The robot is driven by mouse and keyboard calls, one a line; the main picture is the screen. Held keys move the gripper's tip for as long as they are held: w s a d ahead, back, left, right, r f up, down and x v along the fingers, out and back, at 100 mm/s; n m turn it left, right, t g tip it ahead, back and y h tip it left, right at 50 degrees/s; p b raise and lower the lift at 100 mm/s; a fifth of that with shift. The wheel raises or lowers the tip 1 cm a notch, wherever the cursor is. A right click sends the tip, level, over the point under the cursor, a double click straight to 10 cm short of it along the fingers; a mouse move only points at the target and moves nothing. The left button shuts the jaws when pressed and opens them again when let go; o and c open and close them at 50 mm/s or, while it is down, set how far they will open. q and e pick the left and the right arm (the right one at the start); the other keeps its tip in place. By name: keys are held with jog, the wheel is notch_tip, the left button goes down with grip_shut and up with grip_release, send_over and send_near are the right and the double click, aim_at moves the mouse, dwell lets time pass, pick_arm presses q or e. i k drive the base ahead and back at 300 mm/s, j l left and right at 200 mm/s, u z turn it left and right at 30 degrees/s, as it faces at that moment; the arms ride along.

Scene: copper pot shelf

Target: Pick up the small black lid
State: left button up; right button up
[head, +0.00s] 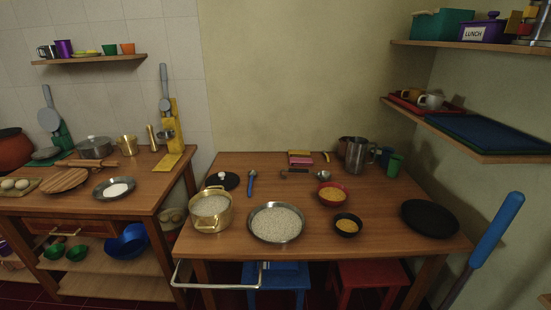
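The small black lid (222,180) lies flat near the back left of the right-hand table, with a pale knob on top. It is just behind the brass pot (210,211), whose rim comes close to it in the picture. A blue-handled utensil (251,183) lies just to its right. A larger black round dish or pan (430,218) sits at the right end of the same table. Neither of my grippers shows in the head view.
On the wooden table (375,245) stand a steel bowl of grain (277,222), a red bowl (332,194), a small black bowl (347,225) and a metal pitcher (357,155). A blue-handled long object (497,230) rises at the right. Shelves overhang the right side.

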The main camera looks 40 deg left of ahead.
aim_at(229, 180)
jog(key=u, duration=1.6)
